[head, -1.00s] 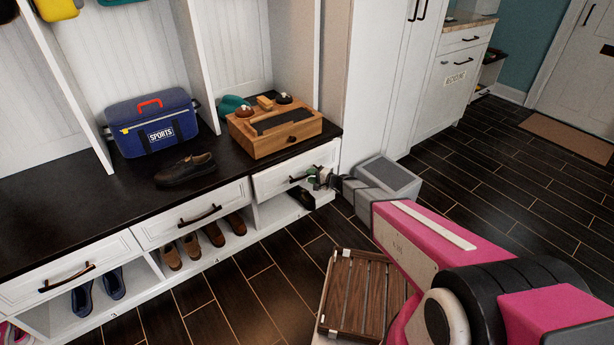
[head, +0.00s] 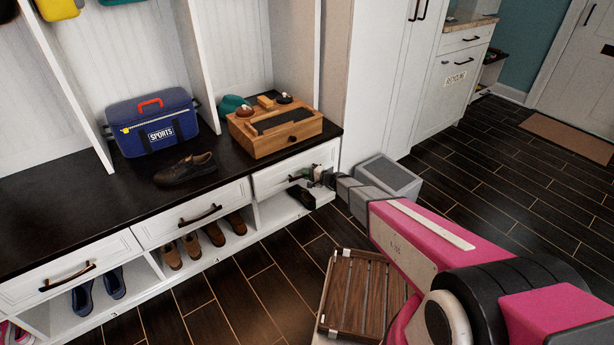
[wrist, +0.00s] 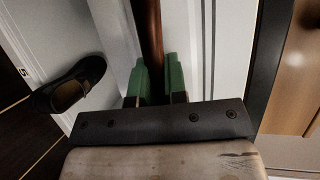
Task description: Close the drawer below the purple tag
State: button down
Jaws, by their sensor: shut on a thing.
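The right-hand white drawer (head: 275,180) sits under the dark bench top, with its front close to the cabinet face. My gripper (head: 314,174) is at the right part of its dark handle (head: 294,178). In the wrist view, the green fingers of my gripper (wrist: 159,80) are on either side of the brown handle bar (wrist: 152,35), shut on it. The drawer's white front (wrist: 182,50) shows behind the fingers. I cannot make out a purple tag in either view.
Two more white drawers (head: 190,212) line the bench to the left, with shoes below them. A wooden box (head: 275,135), a brown shoe (head: 185,170) and a blue sports bag (head: 150,125) stand on the bench. A slatted wooden crate (head: 360,295) and a grey bin (head: 388,178) stand on the floor.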

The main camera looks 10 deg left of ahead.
jog(key=w+a, duration=0.2)
jog(key=a, duration=0.1)
jog(key=shift+w, duration=0.3)
jog(key=c, duration=1.2)
grip_release()
jog(key=shift+o, duration=0.2)
jog(key=shift+s+d, duration=0.1)
jog(key=shift+d, duration=0.05)
jog(key=v, duration=1)
jog(key=shift+d, duration=0.3)
jog(key=shift+r, duration=0.1)
jog(key=s+d+r+n+g+h, duration=0.1)
jog(key=s+d+r+h, duration=0.4)
jog(key=s+d, duration=0.3)
jog(key=s+d+r+n+g+h, duration=0.2)
jog(key=s+d+r+h, duration=0.3)
jog(key=d, duration=1.2)
jog(key=s+d+r+n+g+h, duration=0.1)
jog(key=s+d+r+h, duration=0.4)
jog(key=s+d, duration=0.7)
jog(key=shift+d+r+g, duration=0.35)
jog(key=shift+r+g, duration=0.15)
jog(key=shift+r, duration=0.1)
